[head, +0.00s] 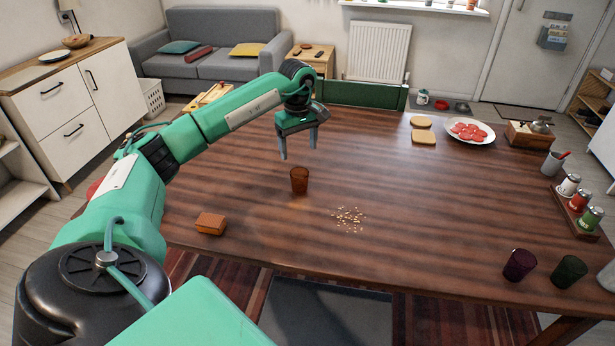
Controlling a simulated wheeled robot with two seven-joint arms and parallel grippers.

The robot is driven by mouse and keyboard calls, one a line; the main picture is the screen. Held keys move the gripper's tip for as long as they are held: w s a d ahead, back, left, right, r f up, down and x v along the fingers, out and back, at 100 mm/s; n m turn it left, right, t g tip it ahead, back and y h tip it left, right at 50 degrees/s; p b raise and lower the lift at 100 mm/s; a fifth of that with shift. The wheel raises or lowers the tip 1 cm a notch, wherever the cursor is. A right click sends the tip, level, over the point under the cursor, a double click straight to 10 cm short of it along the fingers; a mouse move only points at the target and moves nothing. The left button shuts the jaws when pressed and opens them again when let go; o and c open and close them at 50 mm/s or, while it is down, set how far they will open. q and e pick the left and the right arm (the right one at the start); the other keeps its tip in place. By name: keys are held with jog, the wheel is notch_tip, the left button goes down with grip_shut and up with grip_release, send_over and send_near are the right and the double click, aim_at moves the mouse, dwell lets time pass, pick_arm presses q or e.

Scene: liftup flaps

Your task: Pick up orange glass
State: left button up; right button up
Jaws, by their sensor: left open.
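The orange glass (299,181) stands upright on the wooden table, near its middle left. It is a translucent brown-orange cup. My left gripper (299,148) hangs above the table with its fingers pointing down. It is open and empty, and in the picture it is just above the glass, apart from it. My right gripper does not show.
An orange sponge-like block (211,223) lies left of the glass, and scattered crumbs (348,218) lie to its right. A purple glass (519,265) and a green glass (568,271) stand at the front right. A plate (483,132) with red slices is at the back. The table's centre right is clear.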

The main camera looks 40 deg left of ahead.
pick_arm(q)
send_over(299, 175)
jog(key=s+d, duration=0.2)
notch_tip(299, 175, down, 5)
jog(key=shift+w+a+f, duration=0.2)
jog(key=shift+f, duration=0.4)
notch_tip(299, 175, down, 5)
jog(key=shift+w+a+r+p, duration=0.1)
jog(key=shift+r+p, duration=0.05)
jog(key=shift+p, duration=0.3)
jog(key=c, duration=1.1)
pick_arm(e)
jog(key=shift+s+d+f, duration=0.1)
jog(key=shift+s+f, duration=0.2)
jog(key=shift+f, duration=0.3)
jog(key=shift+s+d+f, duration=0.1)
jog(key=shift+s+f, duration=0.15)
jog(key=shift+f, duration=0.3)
